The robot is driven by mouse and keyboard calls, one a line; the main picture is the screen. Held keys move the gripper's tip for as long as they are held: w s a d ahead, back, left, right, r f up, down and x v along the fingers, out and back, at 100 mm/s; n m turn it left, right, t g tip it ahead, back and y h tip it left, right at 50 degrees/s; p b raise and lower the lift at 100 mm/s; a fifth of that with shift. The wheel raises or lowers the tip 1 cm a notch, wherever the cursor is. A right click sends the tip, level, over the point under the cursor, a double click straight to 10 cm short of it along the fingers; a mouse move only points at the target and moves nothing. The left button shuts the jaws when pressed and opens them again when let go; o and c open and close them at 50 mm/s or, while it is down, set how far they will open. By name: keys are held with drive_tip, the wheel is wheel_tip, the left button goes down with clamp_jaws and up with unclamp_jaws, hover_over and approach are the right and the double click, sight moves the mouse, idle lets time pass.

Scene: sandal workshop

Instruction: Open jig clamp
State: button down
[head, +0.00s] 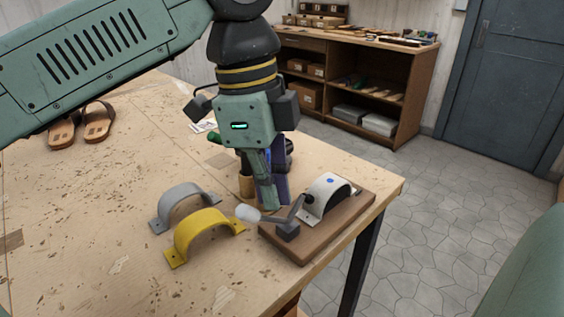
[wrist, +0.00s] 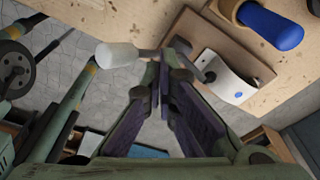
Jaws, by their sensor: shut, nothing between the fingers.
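The jig has a brown wooden base (head: 330,232) at the table's right corner, with a white arched strap (head: 328,192) on it. The jig clamp has a grey pivot block (head: 288,231). Its lever reaches left to a white handle (head: 248,214), low beyond the base edge. A dark-tipped arm runs from the block to the strap's near side. My gripper (head: 271,206) points down, shut and empty, just behind the lever. In the wrist view, my fingertips (wrist: 162,72) are close to the lever bar, right of the white handle (wrist: 117,55); contact cannot be told.
A yellow arched strap (head: 205,232) and a grey one (head: 183,200) stand left of the handle. Sandals (head: 82,125) lie at the far left. The table's middle left is clear.

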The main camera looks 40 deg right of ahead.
wheel_tip(320, 180, up, 8)
drive_tip(key=d+p, duration=0.1)
drive_tip(key=p, duration=0.5)
drive_tip(key=shift+f+p, duration=0.25)
drive_tip(key=shift+p, duration=0.1)
drive_tip(key=shift+d, duration=0.1)
